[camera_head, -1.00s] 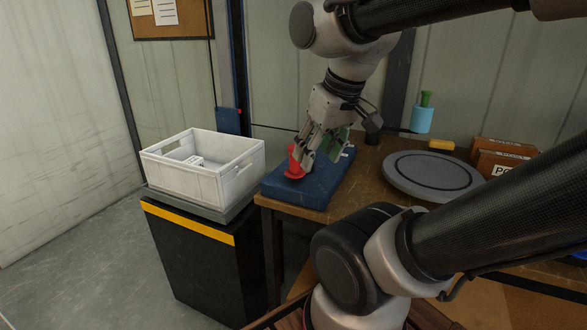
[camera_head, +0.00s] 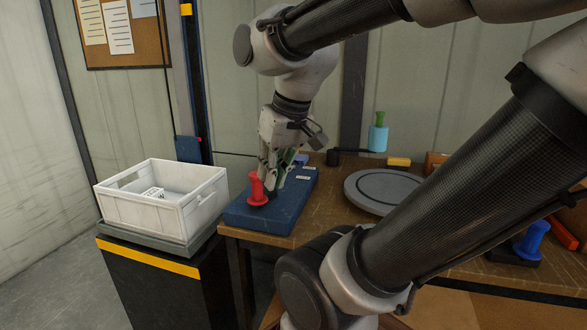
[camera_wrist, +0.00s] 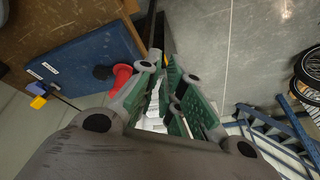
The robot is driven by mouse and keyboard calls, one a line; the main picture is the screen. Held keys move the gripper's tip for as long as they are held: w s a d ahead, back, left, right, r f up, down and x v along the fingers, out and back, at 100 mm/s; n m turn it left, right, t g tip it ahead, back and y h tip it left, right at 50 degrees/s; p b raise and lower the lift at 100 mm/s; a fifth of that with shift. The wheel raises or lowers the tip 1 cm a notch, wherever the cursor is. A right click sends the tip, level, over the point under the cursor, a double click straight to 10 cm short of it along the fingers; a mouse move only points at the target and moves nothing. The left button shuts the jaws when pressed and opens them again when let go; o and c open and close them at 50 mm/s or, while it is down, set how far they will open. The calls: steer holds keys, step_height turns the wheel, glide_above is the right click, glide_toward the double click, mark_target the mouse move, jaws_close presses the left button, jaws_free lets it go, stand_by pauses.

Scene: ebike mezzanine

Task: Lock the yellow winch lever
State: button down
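A blue board (camera_head: 243,214) lies on the wooden table and carries an upright red lever (camera_head: 257,190). The red lever also shows in the wrist view (camera_wrist: 122,76), beside my left finger. My gripper (camera_head: 268,180) points down over the board, just behind the red lever; in the wrist view my gripper (camera_wrist: 165,95) has its green-padded fingers apart with no lever between them. A small yellow piece (camera_wrist: 38,102) beside a purple-blue one (camera_wrist: 35,88) shows at the board's edge in the wrist view; it may be the yellow lever. In the head view my gripper partly hides a purple piece (camera_head: 300,159).
A white crate (camera_head: 165,212) stands left on a black stand with a yellow stripe. A grey round plate (camera_head: 360,199), a yellow block (camera_head: 399,162) and a cyan-green item (camera_head: 378,137) are to the right. A blue post with another yellow part (camera_head: 187,9) rises behind.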

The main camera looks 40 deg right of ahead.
steer(key=w+d+f+m+t+y, duration=0.1)
steer(key=w+d+m+y, duration=0.2)
steer(key=w+d+m, duration=0.65)
steer(key=w+d+f+m+t+y, duration=0.1)
steer(key=w+d+f+m+y, duration=0.15)
steer(key=w+d, duration=0.75)
steer(key=w+d+f+m+t, duration=0.2)
steer(key=d+f+m+t, duration=0.1)
steer(key=d, duration=0.6)
steer(key=w+d+f+m+t+h, duration=0.1)
steer(key=d+f+m+t, duration=0.2)
steer(key=d, duration=0.6)
steer(key=w+d+f+m+t+h, duration=0.1)
steer(key=d+f, duration=0.4)
steer(key=d, duration=0.5)
steer(key=shift+w+f+m+t, duration=0.2)
steer(key=shift+w+m+t, duration=0.2)
steer(key=shift+m+t, duration=0.15)
steer(key=shift+w+f+m+t, duration=0.15)
steer(key=shift+w+m+t, duration=0.3)
steer(key=shift+m, duration=0.2)
